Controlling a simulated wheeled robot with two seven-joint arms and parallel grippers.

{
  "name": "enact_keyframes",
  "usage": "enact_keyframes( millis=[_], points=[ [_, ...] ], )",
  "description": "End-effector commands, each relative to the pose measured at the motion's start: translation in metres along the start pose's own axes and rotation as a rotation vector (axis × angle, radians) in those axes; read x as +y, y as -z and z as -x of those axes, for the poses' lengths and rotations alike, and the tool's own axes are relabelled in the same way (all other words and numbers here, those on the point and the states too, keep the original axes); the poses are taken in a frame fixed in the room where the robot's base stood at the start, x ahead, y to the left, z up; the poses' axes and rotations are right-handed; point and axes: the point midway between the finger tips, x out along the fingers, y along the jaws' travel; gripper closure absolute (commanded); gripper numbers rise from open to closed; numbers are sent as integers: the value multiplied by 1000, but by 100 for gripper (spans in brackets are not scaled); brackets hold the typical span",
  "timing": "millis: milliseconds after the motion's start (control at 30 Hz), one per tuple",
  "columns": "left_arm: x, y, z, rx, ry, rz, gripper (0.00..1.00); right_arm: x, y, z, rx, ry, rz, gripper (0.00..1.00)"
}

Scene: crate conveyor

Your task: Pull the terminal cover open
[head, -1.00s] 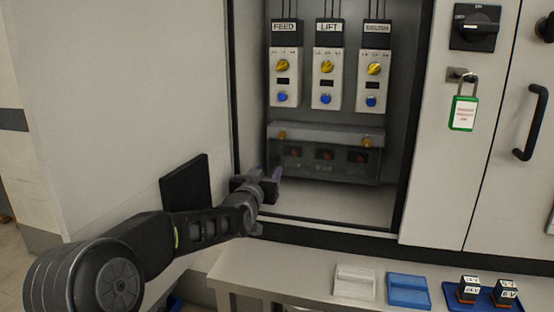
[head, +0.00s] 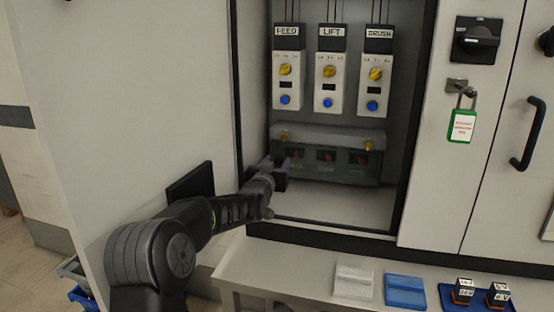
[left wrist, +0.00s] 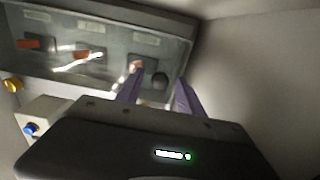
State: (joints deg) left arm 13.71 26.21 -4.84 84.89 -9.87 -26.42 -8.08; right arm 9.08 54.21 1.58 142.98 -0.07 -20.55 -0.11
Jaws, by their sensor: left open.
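The terminal cover (head: 338,170) is a clear, smoky panel low in the open cabinet, with brass-coloured knobs along its top edge and dark terminals behind it. It looks closed. My left gripper (head: 283,163) is at the cover's left end in the head view, its jaws open. My right gripper is not in view.
Above the cover are FEED (head: 286,85), LIFT (head: 329,85) and BRUSH (head: 375,85) units with yellow knobs and blue buttons. A green padlock (head: 461,126) hangs on the right panel. A shelf below holds a white block (head: 353,281), a blue block (head: 405,290) and a tray (head: 450,294).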

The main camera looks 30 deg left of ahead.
Motion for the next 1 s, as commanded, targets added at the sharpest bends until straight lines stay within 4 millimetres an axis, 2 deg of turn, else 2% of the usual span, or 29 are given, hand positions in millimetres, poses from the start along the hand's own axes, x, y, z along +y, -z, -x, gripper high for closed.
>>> enact_keyframes(
  millis=[233, 767, 1000],
  points=[
    [0, -1, 0, 0, 0, 0, 57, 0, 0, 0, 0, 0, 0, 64],
    [0, -1, 0, 0, 0, 0, 100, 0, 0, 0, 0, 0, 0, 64],
    [0, -1, 0, 0, 0, 0, 100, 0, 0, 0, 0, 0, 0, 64]
  ],
)
